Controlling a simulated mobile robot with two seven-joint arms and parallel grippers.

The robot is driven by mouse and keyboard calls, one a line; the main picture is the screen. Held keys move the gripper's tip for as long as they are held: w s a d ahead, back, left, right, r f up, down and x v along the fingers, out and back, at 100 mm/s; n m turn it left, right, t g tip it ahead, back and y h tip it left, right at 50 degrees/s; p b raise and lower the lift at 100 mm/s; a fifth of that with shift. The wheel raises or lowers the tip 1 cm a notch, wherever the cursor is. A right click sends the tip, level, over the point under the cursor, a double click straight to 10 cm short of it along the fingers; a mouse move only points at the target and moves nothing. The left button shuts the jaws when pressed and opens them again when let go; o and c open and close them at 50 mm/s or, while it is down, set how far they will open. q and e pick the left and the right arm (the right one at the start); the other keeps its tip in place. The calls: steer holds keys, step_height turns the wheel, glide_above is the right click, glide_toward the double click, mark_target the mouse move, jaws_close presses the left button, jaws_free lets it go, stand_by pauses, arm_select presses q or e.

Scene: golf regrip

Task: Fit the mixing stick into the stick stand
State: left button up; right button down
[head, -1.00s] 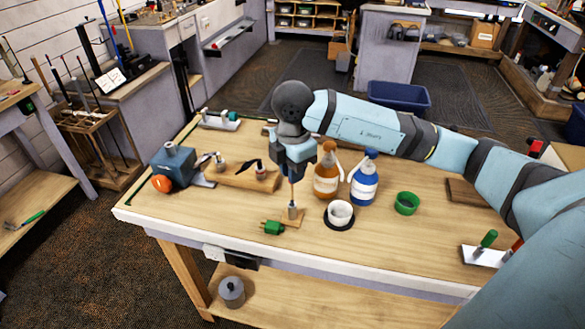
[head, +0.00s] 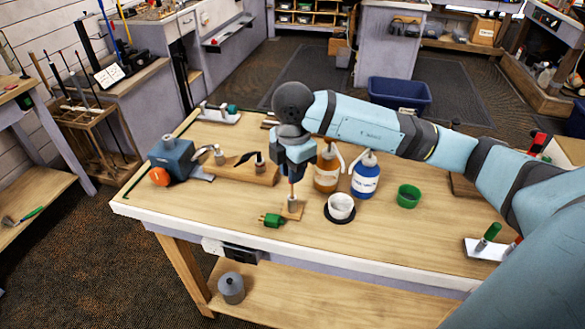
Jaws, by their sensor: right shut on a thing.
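My right gripper (head: 292,176) points straight down over the workbench, shut on the thin mixing stick (head: 291,188). The stick is upright, and only a short length shows below the fingers. The stick stand (head: 293,204), a small grey cylinder on a wooden base, is directly below it. The stick's lower end meets the top of the stand; I cannot tell how deep it sits in it. My left gripper is not in view.
A green clamp-like piece (head: 272,220) lies just left of the stand. A white cup (head: 340,207) on a black base, an amber bottle (head: 326,174) and a blue-labelled bottle (head: 365,177) stand close on the right. The front of the workbench (head: 390,239) is clear.

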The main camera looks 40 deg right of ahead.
steer(key=shift+f+b, duration=0.65)
steer(key=shift+f, duration=0.45)
steer(key=c, duration=1)
jaws_free()
steer(key=shift+r, duration=0.1)
steer(key=shift+r, duration=0.35)
step_height(320, 180, up, 13)
steer(key=shift+r, duration=0.1)
